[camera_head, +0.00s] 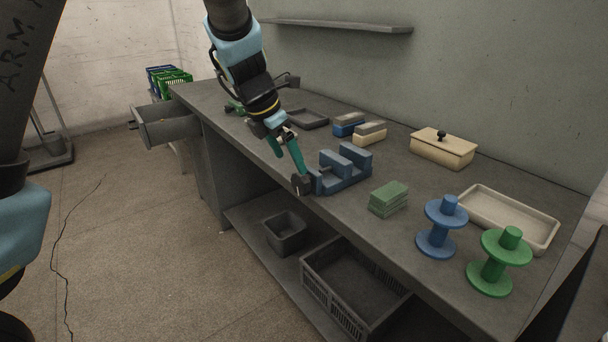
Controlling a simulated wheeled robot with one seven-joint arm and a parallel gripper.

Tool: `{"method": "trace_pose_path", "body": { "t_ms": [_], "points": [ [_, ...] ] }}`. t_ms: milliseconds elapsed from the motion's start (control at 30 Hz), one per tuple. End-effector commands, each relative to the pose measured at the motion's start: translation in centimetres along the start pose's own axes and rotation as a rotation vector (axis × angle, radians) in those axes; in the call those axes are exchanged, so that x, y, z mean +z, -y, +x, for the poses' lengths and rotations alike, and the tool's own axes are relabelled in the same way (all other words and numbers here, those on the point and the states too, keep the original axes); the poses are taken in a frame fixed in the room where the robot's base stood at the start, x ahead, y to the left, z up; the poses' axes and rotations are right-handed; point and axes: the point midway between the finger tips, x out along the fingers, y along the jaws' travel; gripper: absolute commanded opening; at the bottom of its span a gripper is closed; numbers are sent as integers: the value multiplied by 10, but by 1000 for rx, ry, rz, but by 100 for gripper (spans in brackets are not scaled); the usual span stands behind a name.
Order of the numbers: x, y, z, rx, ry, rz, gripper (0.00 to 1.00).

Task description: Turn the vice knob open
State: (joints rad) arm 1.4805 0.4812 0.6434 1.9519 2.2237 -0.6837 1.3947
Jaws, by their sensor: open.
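The blue vice (345,171) sits at the front edge of the grey workbench, near its middle. Its dark knob (301,184) sticks out at the front left, over the bench edge. My gripper (288,168) reaches down from above, with its teal fingers spread apart. The right finger's tip is right at the knob in the picture; I cannot tell if it touches. The left finger is up and to the left of the knob. Nothing shows between the fingers.
Green pads (388,198), a blue spool (437,238) and a green spool (493,270) stand right of the vice. A beige tray (548,238) and a lidded box (443,149) lie behind. An open drawer (168,131) juts out at the left. A crate (318,298) sits below.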

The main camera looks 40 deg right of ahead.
Motion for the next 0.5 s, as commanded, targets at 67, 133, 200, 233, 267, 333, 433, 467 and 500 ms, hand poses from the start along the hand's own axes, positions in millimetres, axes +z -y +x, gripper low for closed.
{"method": "trace_pose_path", "body": {
  "t_ms": [67,133,200,233,267,333,433,467,500],
  "points": [
    [-2,0,16,-1,-4,-2,100],
    [-2,0,30,-1,-4,-3,100],
    [-2,0,43,-1,-3,-3,100],
    [-2,0,49,-1,-4,-2,100],
    [-1,0,54,-1,-2,-2,100],
    [-1,0,65,-1,-2,-2,100],
    [0,-1,78,0,0,-2,100],
    [0,0,81,0,0,-2,100],
    [0,0,84,-1,0,-1,100]
  ]
}}
